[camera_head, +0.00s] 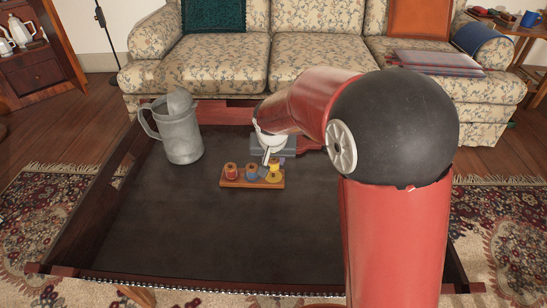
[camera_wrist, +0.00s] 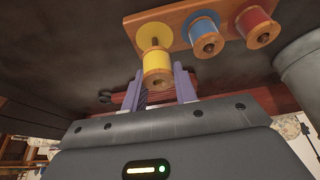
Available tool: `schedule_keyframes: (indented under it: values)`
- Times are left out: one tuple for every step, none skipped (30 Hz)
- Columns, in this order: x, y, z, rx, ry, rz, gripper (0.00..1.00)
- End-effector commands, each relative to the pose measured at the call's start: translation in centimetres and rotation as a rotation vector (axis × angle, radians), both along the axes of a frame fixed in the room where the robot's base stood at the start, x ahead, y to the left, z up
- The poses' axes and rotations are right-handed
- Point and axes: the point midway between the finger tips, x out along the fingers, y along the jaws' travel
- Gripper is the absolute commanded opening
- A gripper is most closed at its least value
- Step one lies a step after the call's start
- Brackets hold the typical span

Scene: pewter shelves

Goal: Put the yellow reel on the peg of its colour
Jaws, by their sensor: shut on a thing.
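The yellow reel (camera_wrist: 157,64) is between the two fingers of my gripper (camera_wrist: 157,77) in the wrist view, and the gripper is shut on it. It stands out from the board in front of a yellow disc (camera_wrist: 152,29) at one end. I cannot tell whether the peg is inside its hole. The head view shows the yellow reel (camera_head: 274,177) at the right end of the wooden peg board (camera_head: 243,184), partly behind my gripper (camera_head: 266,170). The blue reel (camera_wrist: 205,33) sits in the middle of the board and the red reel (camera_wrist: 257,27) at the other end.
The board stands on a dark table (camera_head: 215,235) with a raised rim. A grey metal pitcher (camera_head: 181,133) stands at the back left. A grey block (camera_head: 286,147) lies behind the board, partly hidden by my arm. The table's front is clear.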

Motion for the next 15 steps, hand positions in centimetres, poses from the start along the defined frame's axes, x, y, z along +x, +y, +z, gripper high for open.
schedule_keyframes:
  values:
    - [0.00, 0.00, -0.22, 0.000, 0.000, 0.000, 0.07]
    - [-0.01, 0.00, -0.27, 0.000, 0.000, 0.000, 0.07]
    - [-0.01, 0.00, -0.35, 0.000, 0.000, 0.000, 0.07]
    - [0.00, 0.00, -0.41, 0.000, 0.000, 0.000, 0.07]
    - [0.00, 0.00, -0.47, 0.000, 0.000, 0.000, 0.07]
    - [-0.01, 0.00, -0.56, 0.000, 0.000, 0.000, 0.07]
    - [-0.01, 0.00, -0.61, 0.000, 0.000, 0.000, 0.07]
    - [0.00, 0.00, -0.67, 0.000, 0.000, 0.000, 0.07]
    - [0.00, 0.00, -0.75, 0.000, 0.000, 0.000, 0.07]
    - [0.00, 0.00, -0.81, 0.000, 0.000, 0.000, 0.07]
    - [0.00, 0.00, -0.88, 0.000, 0.000, 0.000, 0.07]
    - [-0.01, 0.00, -0.95, 0.000, 0.000, 0.000, 0.07]
    - [0.00, 0.00, -1.01, 0.000, 0.000, 0.000, 0.07]
    - [0.00, 0.00, -1.07, 0.000, 0.000, 0.000, 0.07]
    - [0.00, 0.00, -1.15, 0.000, 0.000, 0.000, 0.07]
